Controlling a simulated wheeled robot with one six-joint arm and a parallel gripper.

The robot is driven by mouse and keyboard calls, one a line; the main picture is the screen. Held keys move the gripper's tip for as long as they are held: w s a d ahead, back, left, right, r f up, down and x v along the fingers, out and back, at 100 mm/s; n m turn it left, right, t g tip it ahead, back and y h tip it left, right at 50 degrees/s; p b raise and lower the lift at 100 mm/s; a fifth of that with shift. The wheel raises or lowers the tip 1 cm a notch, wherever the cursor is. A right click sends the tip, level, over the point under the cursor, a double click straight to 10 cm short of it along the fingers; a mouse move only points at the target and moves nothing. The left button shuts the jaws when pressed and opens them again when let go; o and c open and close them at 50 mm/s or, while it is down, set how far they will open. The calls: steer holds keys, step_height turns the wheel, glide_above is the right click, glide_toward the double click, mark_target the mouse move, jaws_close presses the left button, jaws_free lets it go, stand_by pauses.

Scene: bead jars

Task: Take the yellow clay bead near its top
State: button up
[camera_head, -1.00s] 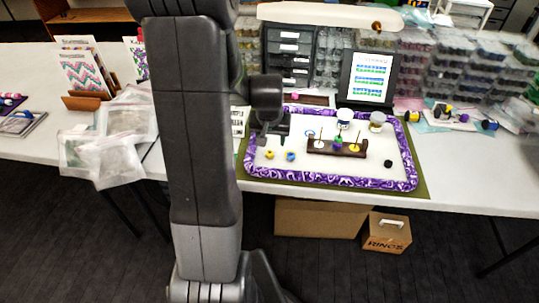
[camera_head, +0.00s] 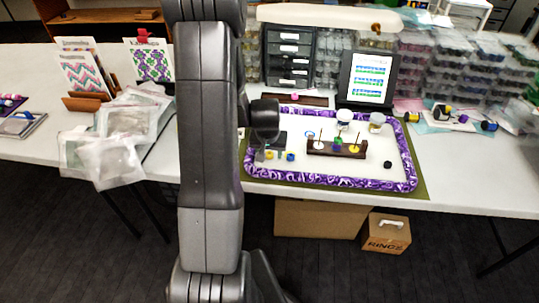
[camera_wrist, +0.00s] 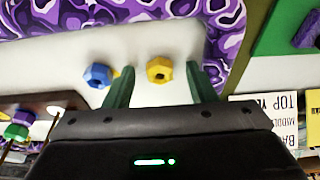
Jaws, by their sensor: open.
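The yellow clay bead (camera_head: 270,156) rests on the white tray surface near the tray's front left. In the wrist view the yellow bead (camera_wrist: 159,69) shows between my two green fingers, nearer the right one, with a gap to each. My gripper (camera_head: 270,151) is open and empty, just over the bead in the head view; it also shows in the wrist view (camera_wrist: 161,78). A blue bead (camera_wrist: 97,75) lies just outside the left finger in the wrist view, and in the head view it sits right of the yellow bead. Whether the fingers touch anything is unclear.
The tray has a raised purple patterned rim (camera_head: 330,183). A dark peg stand (camera_head: 336,150) with beads on it stands right of my gripper. Two jars are behind it, and a black bead (camera_head: 387,164) lies at the right. The tray's front middle is clear.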

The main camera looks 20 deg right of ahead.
steer(key=c, duration=1.1)
steer(key=shift+o, duration=0.2)
steer(key=shift+r, duration=0.1)
